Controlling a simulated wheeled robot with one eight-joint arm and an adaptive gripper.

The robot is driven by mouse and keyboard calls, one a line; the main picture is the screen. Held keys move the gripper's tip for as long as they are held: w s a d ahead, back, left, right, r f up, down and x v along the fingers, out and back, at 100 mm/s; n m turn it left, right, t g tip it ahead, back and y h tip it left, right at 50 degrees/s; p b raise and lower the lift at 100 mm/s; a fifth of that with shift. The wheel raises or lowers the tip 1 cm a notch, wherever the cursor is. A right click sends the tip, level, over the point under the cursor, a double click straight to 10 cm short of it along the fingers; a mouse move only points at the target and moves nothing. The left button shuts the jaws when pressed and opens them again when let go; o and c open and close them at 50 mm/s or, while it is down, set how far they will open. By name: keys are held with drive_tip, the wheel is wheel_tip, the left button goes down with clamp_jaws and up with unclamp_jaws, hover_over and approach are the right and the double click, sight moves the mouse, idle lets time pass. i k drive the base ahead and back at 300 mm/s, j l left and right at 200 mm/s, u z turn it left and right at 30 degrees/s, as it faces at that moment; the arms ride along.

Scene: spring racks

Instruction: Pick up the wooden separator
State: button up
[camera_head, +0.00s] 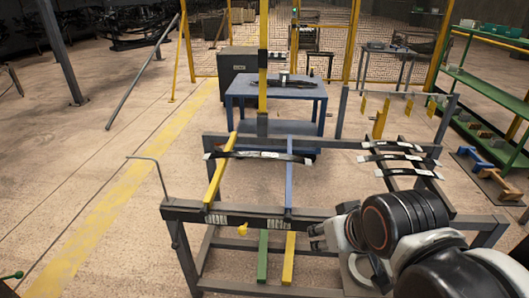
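No piece in the head view is plainly marked as the wooden separator. Painted bars that could be separators lie on the dark metal rack (330,143): a yellow bar (217,178) and a blue bar (289,182) run front to back across its upper rails. A green bar (263,257) and a second yellow bar (288,258) sit lower, below the front rail. My gripper (315,237) is at the rack's front rail, right of the blue bar and above and right of the lower bars. It points left. Its fingers are small and partly hidden by my arm, and I see nothing held.
A dark leaf spring (258,156) lies across the yellow and blue bars; several more (395,158) lie on the rack's right side. A blue table (275,88) stands behind. A green shelf (480,85) is at right.

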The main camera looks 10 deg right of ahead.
sight(508, 193)
drive_tip(key=i+l+z, duration=0.1)
drive_tip(key=l, duration=0.35)
drive_tip(key=l+z, duration=0.1)
drive_tip(key=l, duration=0.35)
drive_tip(key=i+l+z, duration=0.1)
drive_tip(key=l, duration=0.3)
drive_tip(key=i+l+z, duration=0.1)
drive_tip(key=l, duration=0.35)
drive_tip(key=i+l+z, duration=0.1)
drive_tip(key=i+l, duration=0.15)
drive_tip(key=l, duration=0.15)
drive_tip(key=z, duration=0.95)
drive_tip(key=i+j+u, duration=0.15)
drive_tip(key=u, duration=0.2)
drive_tip(key=i+u, duration=0.35)
